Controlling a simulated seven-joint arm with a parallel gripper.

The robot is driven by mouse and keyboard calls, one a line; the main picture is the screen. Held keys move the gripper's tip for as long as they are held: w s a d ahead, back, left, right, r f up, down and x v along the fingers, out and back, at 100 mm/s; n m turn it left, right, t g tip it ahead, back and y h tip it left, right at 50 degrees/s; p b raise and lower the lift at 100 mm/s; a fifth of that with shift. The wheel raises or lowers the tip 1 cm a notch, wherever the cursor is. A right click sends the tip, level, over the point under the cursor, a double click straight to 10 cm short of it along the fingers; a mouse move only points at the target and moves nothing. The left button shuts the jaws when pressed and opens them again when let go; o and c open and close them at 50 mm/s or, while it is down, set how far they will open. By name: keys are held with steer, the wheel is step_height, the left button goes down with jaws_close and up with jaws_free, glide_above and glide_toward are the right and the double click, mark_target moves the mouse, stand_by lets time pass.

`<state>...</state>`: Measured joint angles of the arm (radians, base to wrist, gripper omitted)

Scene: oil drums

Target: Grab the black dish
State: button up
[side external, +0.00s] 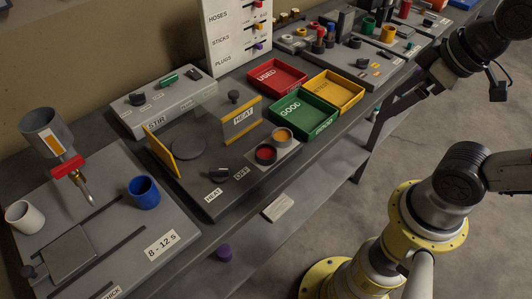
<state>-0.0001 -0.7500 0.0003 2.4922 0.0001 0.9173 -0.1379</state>
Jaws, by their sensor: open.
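A small round black dish (265,154) with a red inside sits on a light pad at the front right of the grey heating station. A second round dish (282,136), tan-orange inside, stands on the same pad just behind it to the right. My gripper (392,105) comes in from the upper right, beyond the table's front edge. It is open and empty, well to the right of the black dish and apart from it. Its fingertips are dark and hard to make out against the bench.
Red (277,76), yellow (334,92) and green (303,116) trays lie behind the dishes. A blue cup (143,192) and a funnel stand (50,135) are at left.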

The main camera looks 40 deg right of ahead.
steer(key=w+r+n, duration=0.4)
steer(key=n, duration=0.1)
steer(key=n+g, duration=0.6)
steer(key=n, duration=0.5)
glide_above(266, 151)
step_height(266, 151, down, 9)
step_height(266, 151, down, 13)
steer(key=shift+c, duration=0.4)
steer(key=c, duration=1.4)
steer(key=shift+o, duration=0.2)
steer(key=shift+r, duration=0.1)
